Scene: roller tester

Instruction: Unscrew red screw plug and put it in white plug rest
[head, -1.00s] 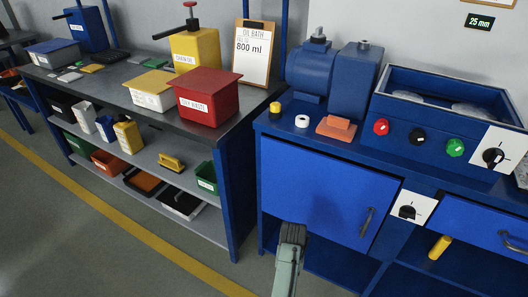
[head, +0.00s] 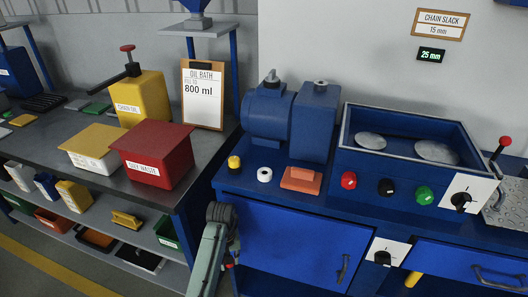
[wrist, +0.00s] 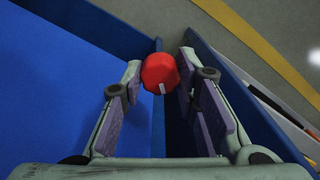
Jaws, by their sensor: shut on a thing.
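The red screw plug (wrist: 158,73) sits between the two fingertips of my gripper (wrist: 161,66) in the wrist view, and the gripper is shut on it. Blue panel edges lie close around it; I cannot tell whether the plug is still seated in its hole. In the head view my arm reaches to the left front corner of the blue cabinet (head: 300,245), and the fingers are mostly hidden. A white ring-shaped plug rest (head: 264,174) stands on the cabinet top, its dark centre showing, between a yellow-and-black knob (head: 234,163) and an orange block (head: 301,179).
A blue motor housing (head: 268,118) and a blue tray with control knobs (head: 345,150) stand on the cabinet top. To the left is a bench with a red oily waste bin (head: 155,158) and a yellow chain oil can (head: 142,98). A narrow gap separates bench and cabinet.

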